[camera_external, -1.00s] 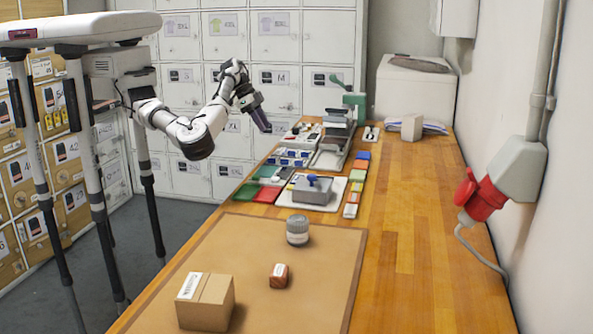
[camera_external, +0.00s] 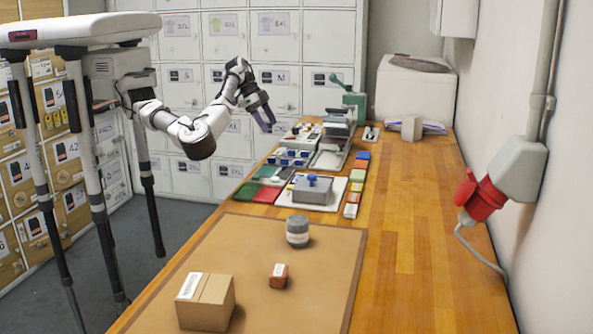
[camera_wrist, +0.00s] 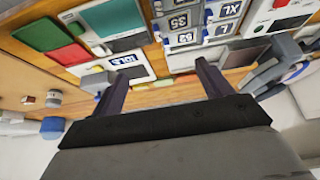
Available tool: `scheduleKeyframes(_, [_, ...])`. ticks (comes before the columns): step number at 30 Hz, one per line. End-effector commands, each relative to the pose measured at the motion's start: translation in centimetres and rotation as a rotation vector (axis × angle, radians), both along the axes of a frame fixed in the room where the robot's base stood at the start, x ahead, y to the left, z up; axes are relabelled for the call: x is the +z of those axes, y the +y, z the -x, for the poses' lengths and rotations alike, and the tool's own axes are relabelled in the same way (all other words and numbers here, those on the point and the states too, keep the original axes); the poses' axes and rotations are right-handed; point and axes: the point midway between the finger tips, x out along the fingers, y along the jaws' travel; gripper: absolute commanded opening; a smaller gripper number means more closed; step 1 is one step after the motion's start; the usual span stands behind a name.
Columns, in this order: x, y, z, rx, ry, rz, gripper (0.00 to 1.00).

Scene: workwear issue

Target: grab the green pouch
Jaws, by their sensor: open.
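A flat green item (camera_external: 246,191), which looks like the green pouch, lies at the left edge of the wooden table beside a flat red one (camera_external: 267,194). The green pouch (camera_wrist: 42,34) also shows at the upper left of the wrist view, next to the red item (camera_wrist: 68,54). My gripper (camera_external: 268,126) is above the table's far left edge, pointing down, apart from the pouch. In the wrist view my gripper (camera_wrist: 160,74) has its two fingers wide apart with nothing between them. The pouch lies to the left of both fingers.
A grey box on a white board (camera_external: 312,192) stands right of the flat items. Trays with label blocks (camera_external: 292,156) lie beyond them. A carton (camera_external: 206,302), a grey roll (camera_external: 297,231) and a small brown block (camera_external: 279,276) are on the near mat. The table's right side is clear.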

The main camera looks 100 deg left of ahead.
Motion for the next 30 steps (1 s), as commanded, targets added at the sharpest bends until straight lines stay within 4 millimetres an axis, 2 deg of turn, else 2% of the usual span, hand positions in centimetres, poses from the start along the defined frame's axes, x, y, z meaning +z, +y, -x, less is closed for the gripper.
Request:
scheduleKeyframes(8, [1.0, 0.5, -12.0, -0.027, 0.007, -0.002, 0.78])
scheduleKeyframes(12, [1.3, -0.5, -17.8, -0.029, 0.033, -0.003, 0.78])
scheduleKeyframes(15, [1.0, -1.4, -21.2, -0.024, 0.058, -0.002, 0.78])
scheduleKeyframes(18, [0.5, -2.3, -23.7, -0.015, 0.087, -0.003, 0.78])
scheduleKeyframes(21, [0.0, -3.0, -25.3, -0.005, 0.111, -0.003, 0.78])
scheduleKeyframes(26, [-0.6, -3.5, -26.4, 0.003, 0.128, -0.001, 0.78])
scheduleKeyframes(30, [-2.3, -3.7, -27.2, 0.002, 0.132, 0.0, 0.78])
